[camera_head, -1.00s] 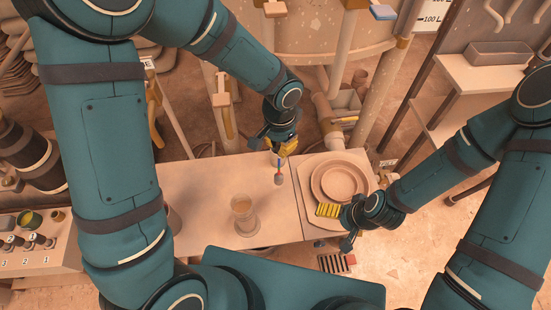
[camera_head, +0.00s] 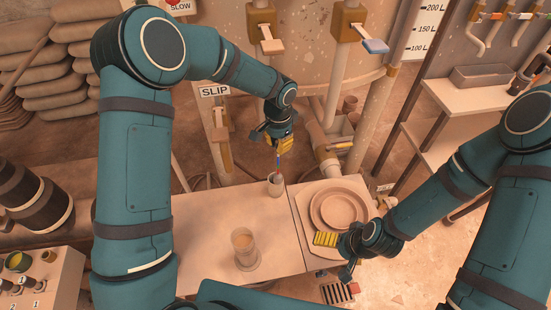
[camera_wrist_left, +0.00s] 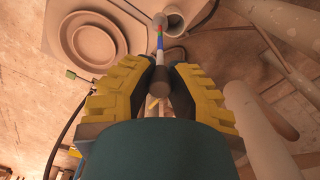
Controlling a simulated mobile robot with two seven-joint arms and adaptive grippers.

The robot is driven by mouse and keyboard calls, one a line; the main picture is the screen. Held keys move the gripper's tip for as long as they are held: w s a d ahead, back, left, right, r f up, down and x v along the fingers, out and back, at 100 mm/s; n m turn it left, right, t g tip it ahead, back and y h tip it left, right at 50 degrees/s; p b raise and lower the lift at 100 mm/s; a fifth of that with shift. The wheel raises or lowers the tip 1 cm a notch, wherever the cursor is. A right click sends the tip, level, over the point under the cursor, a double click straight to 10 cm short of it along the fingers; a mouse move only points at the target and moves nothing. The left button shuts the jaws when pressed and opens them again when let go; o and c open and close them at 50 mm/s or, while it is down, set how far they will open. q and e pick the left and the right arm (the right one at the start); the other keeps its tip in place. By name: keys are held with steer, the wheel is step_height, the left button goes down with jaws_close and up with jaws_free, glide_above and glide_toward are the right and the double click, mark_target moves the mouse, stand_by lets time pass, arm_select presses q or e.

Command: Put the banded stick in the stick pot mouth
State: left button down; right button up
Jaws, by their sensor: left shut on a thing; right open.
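My left gripper (camera_head: 280,142) is shut on the banded stick (camera_head: 279,160), which points down from its yellow-padded fingers. In the left wrist view the stick (camera_wrist_left: 159,42) shows blue, green, red and white bands, and a pale rounded far end. The small stick pot (camera_head: 275,188) stands near the table's back edge, under the stick. In the wrist view the pot's dark round mouth (camera_wrist_left: 175,20) lies just right of the stick's far end. The two overlap closely in the head view, and I cannot tell whether they touch. My right gripper (camera_head: 336,255) is open by the plates.
A clear beaker (camera_head: 244,247) stands on the table (camera_head: 205,235). Stacked round plates (camera_head: 339,206) sit on a board at the table's right. Pipes and valves (camera_head: 325,150) stand close behind the left gripper. The table's middle is clear.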

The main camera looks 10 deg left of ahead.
mark_target(278, 164)
arm_select(q)
steer(key=w+a+f+b, duration=0.1)
steer(key=w+f, duration=0.2)
steer(key=f, duration=0.9)
steer(key=shift+w+a+b, duration=0.35)
steer(key=shift+w+b, duration=0.05)
steer(key=shift+f, duration=0.1)
steer(key=c, duration=1)
jaws_free()
